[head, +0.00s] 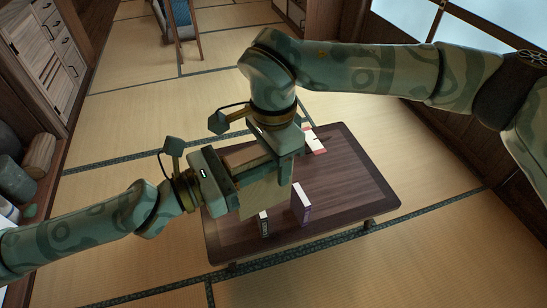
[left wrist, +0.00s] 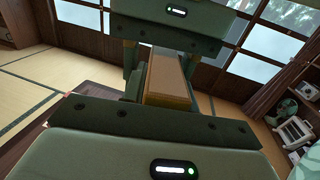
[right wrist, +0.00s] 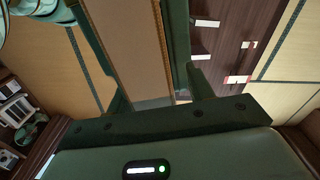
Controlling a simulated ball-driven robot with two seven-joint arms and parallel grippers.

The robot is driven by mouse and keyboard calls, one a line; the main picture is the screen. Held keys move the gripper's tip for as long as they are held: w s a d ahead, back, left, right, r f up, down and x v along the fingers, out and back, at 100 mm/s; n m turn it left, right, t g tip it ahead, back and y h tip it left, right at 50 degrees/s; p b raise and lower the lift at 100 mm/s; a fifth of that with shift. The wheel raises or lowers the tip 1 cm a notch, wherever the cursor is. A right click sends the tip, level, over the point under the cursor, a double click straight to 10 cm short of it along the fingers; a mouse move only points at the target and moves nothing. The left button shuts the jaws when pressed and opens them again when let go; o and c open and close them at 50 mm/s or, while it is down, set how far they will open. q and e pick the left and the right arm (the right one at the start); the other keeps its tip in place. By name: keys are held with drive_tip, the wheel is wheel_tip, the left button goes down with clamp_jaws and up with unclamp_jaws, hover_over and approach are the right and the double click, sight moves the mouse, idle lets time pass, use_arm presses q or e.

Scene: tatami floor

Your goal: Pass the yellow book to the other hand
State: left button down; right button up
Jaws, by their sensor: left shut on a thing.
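The yellow book (head: 262,203) is held in the air above the low table, between my two grippers. My left gripper (head: 228,178) is shut on it from the left. My right gripper (head: 282,150) reaches down from above right with its fingers on either side of the book. In the right wrist view the book (right wrist: 130,45) runs between those fingers, with a gap beside the right-hand one, so they look open. The left wrist view shows the book (left wrist: 168,80) edge-on, with my right gripper facing it. Parts of the book are hidden by the grippers.
The dark low table (head: 350,180) lies below. On it are an upright white-and-purple book (head: 301,204), a dark-spined book (head: 264,223) and a red-and-white item (head: 316,141). Its right side is bare. Drawers (head: 58,35) stand at the left wall; a chair (head: 180,20) is behind.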

sight(236, 166)
wheel_tip(236, 166, up, 12)
drive_tip(key=shift+f, duration=0.1)
use_arm(q)
drive_tip(key=shift+a+m+g+h, duration=0.3)
drive_tip(key=shift+m+g, duration=0.1)
drive_tip(key=shift+g, duration=0.1)
drive_tip(key=m+g, duration=0.1)
drive_tip(key=a+m+g+h, duration=0.1)
drive_tip(key=g, duration=0.1)
drive_tip(key=a+m+g, duration=0.1)
drive_tip(key=g, duration=0.1)
drive_tip(key=shift+s+a, duration=0.15)
drive_tip(key=shift+s, duration=0.2)
drive_tip(key=shift+s+a+m+g+h, duration=0.2)
drive_tip(key=shift+m+g+h, duration=0.1)
drive_tip(key=shift+m+g, duration=0.1)
use_arm(e)
drive_tip(key=shift+f, duration=0.25)
use_arm(q)
drive_tip(key=shift+w+d, duration=0.1)
drive_tip(key=shift+d, duration=0.05)
use_arm(e)
wheel_tip(236, 166, up, 6)
drive_tip(key=s+m+y, duration=0.2)
drive_tip(key=m+y, duration=0.2)
drive_tip(key=y, duration=0.1)
drive_tip(key=shift+m+g+h, duration=0.3)
drive_tip(key=x, duration=1.1)
drive_tip(key=shift+w+f, duration=0.1)
drive_tip(key=shift+f, duration=0.25)
